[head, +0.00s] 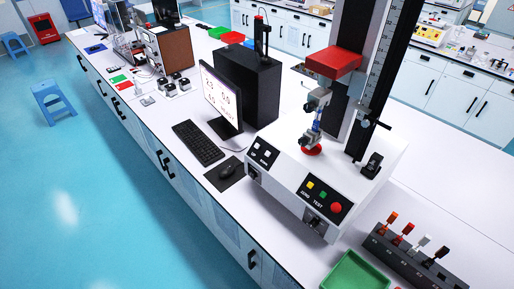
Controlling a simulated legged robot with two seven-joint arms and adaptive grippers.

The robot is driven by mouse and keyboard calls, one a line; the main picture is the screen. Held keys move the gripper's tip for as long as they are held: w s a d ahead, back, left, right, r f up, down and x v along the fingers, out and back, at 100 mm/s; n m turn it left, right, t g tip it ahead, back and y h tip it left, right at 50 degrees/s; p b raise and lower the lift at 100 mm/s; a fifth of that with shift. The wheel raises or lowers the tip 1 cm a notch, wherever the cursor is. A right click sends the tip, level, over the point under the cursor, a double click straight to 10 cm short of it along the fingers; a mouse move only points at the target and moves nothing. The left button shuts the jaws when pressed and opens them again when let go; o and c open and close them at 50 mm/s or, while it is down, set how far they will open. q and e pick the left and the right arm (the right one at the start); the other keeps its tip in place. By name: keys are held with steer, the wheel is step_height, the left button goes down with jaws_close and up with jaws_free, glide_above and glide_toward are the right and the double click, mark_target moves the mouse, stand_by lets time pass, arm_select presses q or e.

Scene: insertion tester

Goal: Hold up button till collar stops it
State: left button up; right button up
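The insertion tester (287,194) stands on the bench, a white base with a tall dark column. Its red-topped crosshead (333,60) sits up the column, with a metal fixture (318,103) hanging below it over a red round piece (311,150). A small black panel (262,154) on the left of the base carries pale buttons; their labels are too small to read surely. A second panel has yellow, green and red (336,208) buttons. A small clamp-like part, perhaps the collar (366,122), sits on the scaled rod at right. Neither of my grippers is in view.
A monitor (222,98), keyboard (198,143) and mouse (231,170) are left of the tester. A green tray (357,272) and a dark rack (412,258) with several coloured-top pieces lie at front right. Bare bench lies right of the tester.

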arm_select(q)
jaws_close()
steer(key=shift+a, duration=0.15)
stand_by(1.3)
